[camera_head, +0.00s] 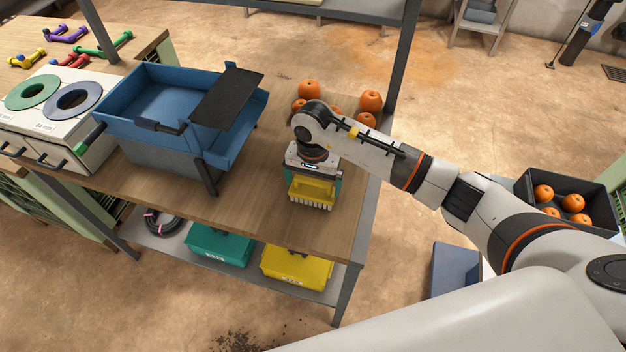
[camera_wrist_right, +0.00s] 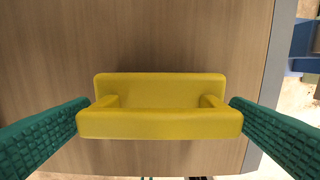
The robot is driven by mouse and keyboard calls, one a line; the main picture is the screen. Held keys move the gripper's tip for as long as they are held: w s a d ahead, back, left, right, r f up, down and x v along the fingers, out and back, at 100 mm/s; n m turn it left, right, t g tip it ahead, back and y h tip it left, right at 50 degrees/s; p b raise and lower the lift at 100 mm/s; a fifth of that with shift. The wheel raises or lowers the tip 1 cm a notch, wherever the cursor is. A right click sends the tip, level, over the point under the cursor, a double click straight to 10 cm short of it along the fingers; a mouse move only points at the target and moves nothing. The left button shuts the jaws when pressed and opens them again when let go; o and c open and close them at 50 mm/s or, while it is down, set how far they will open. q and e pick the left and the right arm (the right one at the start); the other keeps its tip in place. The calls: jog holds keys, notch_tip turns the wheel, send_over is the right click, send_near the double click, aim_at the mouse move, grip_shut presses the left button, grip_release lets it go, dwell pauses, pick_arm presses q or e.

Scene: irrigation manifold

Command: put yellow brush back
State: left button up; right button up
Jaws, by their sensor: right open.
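The yellow brush (camera_head: 312,191) stands on the wooden bench top near its front right edge, with pale bristles showing along its lower side. My right gripper (camera_head: 313,180) is directly above it, pointing down, with one teal finger on either side of the brush. My left gripper is in neither view.
A blue tray (camera_head: 150,95) with a black plate stands left of the brush on the bench (camera_head: 255,205). Several oranges (camera_head: 309,89) lie behind my right wrist. A box with round green and grey openings (camera_head: 75,135) is farther left. Teal and yellow cases (camera_head: 297,268) sit on the lower shelf.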

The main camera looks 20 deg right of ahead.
aim_at(313, 181)
notch_tip(313, 181, up, 12)
jog(key=b, duration=0.4)
jog(key=shift+r, duration=0.1)
